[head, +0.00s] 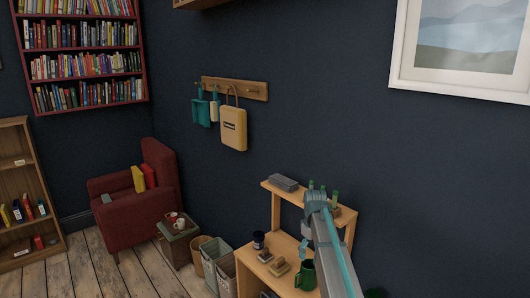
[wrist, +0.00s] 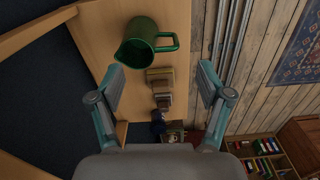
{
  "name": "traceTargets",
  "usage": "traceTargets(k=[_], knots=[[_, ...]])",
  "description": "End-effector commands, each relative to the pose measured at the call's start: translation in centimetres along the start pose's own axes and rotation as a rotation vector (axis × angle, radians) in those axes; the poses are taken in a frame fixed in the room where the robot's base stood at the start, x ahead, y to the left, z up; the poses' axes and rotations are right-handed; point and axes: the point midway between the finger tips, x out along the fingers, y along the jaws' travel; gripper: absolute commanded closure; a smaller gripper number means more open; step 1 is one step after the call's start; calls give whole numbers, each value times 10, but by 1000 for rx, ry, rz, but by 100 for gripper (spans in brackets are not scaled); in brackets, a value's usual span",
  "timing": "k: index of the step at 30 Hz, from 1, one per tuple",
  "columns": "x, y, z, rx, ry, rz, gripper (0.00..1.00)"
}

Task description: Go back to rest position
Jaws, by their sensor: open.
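My gripper (wrist: 161,70) is open and empty in the wrist view, with its two teal and grey fingers spread wide apart. In the head view its end (head: 304,249) hangs over the wooden desk (head: 250,273), close above a green jug (head: 305,276). The jug also shows in the wrist view (wrist: 138,47), beyond the fingertips, with its handle to the right. Small brown and tan objects (head: 279,267) sit on the desk left of the jug. They show between the fingers in the wrist view (wrist: 160,80).
A raised desk shelf (head: 266,185) holds a grey box (head: 284,183) and small green items (head: 335,198) beside my arm. A dark cup (head: 258,240) stands on the desk. Bins (head: 215,262), a small table (head: 180,242) and a red armchair (head: 145,205) stand left.

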Motion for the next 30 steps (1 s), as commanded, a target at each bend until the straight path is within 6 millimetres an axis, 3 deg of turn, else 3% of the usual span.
traceTargets(k=[11, 15, 18, 27, 30], knots=[[104, -62, 81, 210, -3, -1, 23], [154, -104, 136, 344, -3, -1, 23], [180, -129, 169, 434, -1, 0, 23], [224, -190, 250, 642, 1, 1, 23], [254, -196, 258, 652, -31, -9, 23]])
